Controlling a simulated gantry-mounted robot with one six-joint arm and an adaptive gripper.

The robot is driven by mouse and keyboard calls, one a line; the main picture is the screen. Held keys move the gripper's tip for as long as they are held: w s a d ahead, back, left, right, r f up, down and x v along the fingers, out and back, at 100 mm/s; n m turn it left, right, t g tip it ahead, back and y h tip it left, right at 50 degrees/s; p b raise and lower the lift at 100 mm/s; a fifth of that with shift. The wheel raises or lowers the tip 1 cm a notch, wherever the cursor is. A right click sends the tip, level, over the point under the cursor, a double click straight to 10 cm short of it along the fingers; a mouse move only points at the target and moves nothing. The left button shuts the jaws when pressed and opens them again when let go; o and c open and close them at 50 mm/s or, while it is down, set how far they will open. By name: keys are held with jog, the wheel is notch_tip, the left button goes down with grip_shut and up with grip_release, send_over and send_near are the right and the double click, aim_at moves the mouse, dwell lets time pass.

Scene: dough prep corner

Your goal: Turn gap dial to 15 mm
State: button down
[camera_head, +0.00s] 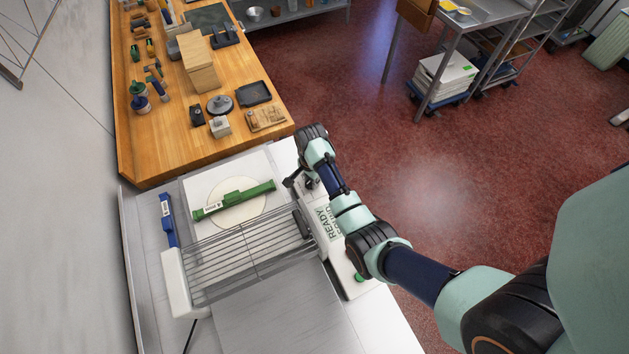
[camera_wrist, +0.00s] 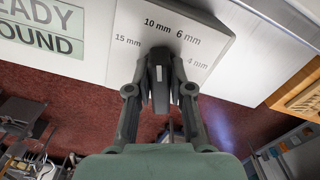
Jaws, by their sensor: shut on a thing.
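The gap dial (camera_wrist: 160,75) is a dark knob on the light side panel of the machine, seen in the wrist view. Labels for 15 mm, 10 mm, 6 mm and 4 mm are printed around it. My gripper (camera_wrist: 159,90) has a finger on each side of the knob and is shut on it. The knob's upper end lies below the 10 mm label; its exact setting is hard to tell. In the head view my gripper (camera_head: 299,180) is at the machine's right side, and the arm hides most of the dial.
A "READY ROUND" sign (camera_wrist: 45,28) is beside the dial panel. A wire guard (camera_head: 250,255) spans the machine's bed. A green tool (camera_head: 235,199) lies on a round pale sheet, and a blue one (camera_head: 168,222) lies at left. A wooden bench (camera_head: 170,150) holds several tools behind.

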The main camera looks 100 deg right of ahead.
jog(key=shift+r+n+p, duration=0.15)
jog(key=shift+n+p, duration=0.4)
jog(key=shift+n, duration=0.95)
jog(key=shift+n+p, duration=0.5)
jog(key=shift+n, duration=1.2)
